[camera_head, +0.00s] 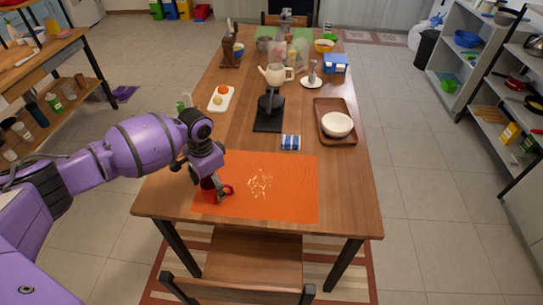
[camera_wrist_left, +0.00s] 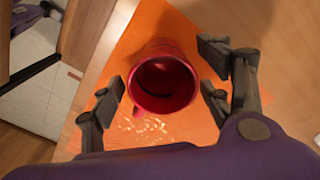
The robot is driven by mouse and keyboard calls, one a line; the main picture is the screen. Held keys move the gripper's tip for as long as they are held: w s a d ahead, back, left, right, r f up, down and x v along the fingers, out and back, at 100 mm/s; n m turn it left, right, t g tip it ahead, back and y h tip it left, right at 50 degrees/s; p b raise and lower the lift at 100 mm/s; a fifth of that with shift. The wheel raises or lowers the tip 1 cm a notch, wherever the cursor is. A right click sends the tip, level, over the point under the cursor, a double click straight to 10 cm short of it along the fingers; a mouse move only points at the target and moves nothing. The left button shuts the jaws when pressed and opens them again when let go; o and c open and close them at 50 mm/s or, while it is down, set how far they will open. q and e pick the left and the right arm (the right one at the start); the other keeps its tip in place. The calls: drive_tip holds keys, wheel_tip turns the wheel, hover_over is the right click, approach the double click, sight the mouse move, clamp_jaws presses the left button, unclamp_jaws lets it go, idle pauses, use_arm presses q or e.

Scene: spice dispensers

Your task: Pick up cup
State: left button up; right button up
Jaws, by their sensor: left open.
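A red cup (camera_head: 208,190) stands on the orange mat (camera_head: 290,190) near its left edge. In the left wrist view the cup (camera_wrist_left: 165,82) is seen from above, its mouth open toward the camera and dark inside. My left gripper (camera_head: 216,192) is at the cup, above the mat. In the left wrist view my left gripper (camera_wrist_left: 160,92) is open, with fingers on both sides of the cup and visible gaps between them and its wall. The head view partly hides the cup behind the gripper. My right gripper is not in view.
Pale crumbs (camera_head: 260,183) lie scattered on the mat. A chair (camera_head: 240,275) stands in front.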

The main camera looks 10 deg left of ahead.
use_arm(q)
drive_tip(key=shift+c, duration=0.4)
drive_tip(key=c, duration=1.3)
drive_tip(key=shift+c, duration=0.2)
